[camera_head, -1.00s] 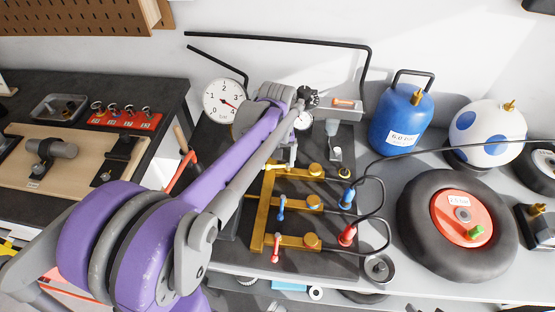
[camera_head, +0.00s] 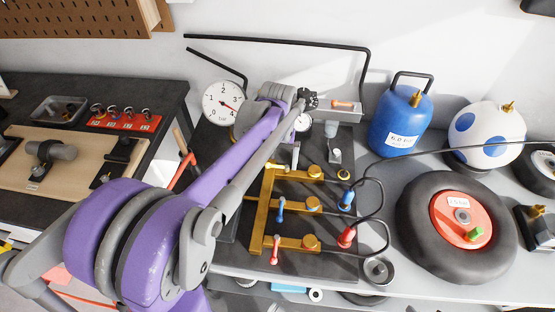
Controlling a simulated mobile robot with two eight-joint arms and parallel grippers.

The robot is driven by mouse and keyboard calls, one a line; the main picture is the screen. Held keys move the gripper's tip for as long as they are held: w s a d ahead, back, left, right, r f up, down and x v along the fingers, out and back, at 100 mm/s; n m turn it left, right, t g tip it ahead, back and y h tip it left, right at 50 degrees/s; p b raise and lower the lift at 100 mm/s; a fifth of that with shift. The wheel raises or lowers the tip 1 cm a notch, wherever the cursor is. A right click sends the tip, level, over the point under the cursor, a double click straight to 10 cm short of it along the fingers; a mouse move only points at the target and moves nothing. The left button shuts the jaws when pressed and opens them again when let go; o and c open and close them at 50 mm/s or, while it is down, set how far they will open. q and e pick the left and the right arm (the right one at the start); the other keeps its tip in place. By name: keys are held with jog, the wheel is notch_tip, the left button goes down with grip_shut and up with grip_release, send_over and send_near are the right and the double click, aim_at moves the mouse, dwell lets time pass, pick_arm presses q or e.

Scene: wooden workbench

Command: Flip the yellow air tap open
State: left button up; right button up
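The brass air manifold (camera_head: 268,205) lies on a dark mat on the bench, with three branches. The middle branch has a blue tap lever (camera_head: 281,208) and the front branch a red one (camera_head: 275,248). My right gripper is out of view.
A pressure gauge (camera_head: 223,103) stands behind the arm. Blue, red and yellow-ringed hose ends (camera_head: 347,236) sit right of the manifold. A blue air tank (camera_head: 401,125), a white-and-blue ball (camera_head: 487,134) and a tyre (camera_head: 420,235) fill the right. A red-handled tool stands left of the manifold.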

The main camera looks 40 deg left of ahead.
aim_at(278, 166)
pick_arm(q)
notch_tip(278, 166, up, 11)
jog(key=shift+p, duration=0.45)
jog(key=shift+f, duration=0.15)
dwell(0.4)
